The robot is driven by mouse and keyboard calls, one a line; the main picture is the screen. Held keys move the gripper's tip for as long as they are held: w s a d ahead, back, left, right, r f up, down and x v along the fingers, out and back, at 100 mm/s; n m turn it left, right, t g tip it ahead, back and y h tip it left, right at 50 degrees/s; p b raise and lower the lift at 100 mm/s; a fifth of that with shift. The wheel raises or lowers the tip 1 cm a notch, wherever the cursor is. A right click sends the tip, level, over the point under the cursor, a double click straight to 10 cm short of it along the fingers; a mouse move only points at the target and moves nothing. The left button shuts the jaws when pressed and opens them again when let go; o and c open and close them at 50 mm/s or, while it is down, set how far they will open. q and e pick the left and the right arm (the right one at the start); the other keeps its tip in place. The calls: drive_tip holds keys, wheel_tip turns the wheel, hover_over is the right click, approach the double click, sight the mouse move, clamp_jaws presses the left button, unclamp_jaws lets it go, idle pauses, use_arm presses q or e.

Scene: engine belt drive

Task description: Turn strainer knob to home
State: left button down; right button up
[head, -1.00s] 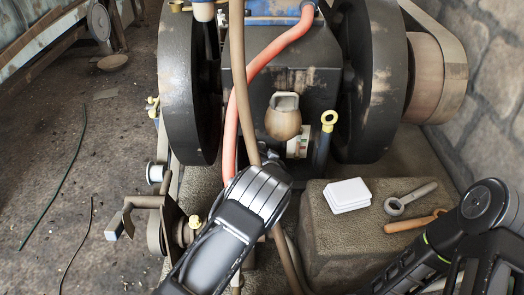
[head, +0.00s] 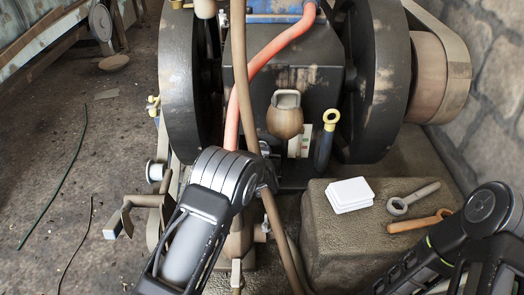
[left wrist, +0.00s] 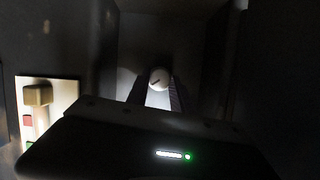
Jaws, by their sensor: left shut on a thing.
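A small round white knob (left wrist: 160,78) with a dark slanted line on its face shows in the left wrist view. It sits between the fingertips of my left gripper (left wrist: 160,92), which is shut on it. In the head view my left arm covers the knob, and the fingers are hidden beside the engine's lower front. A cream plate (left wrist: 45,105) with a square brass-coloured block and red and green marks is left of the gripper in the wrist view. My right arm is at the lower right of the head view; its gripper is out of the picture.
Two dark flywheels (head: 188,80) (head: 375,80) flank the engine. A red hose (head: 262,60) and a brown hose (head: 238,70) hang close to my left arm. A stone block (head: 335,235) at the right bears a white box (head: 349,194), a wrench (head: 413,198) and a wooden-handled tool (head: 415,224).

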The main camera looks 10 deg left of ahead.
use_arm(q)
drive_tip(key=c, duration=1.1)
unclamp_jaws()
drive_tip(key=p+v, duration=0.3)
drive_tip(key=v, duration=0.5)
drive_tip(key=shift+f, duration=0.1)
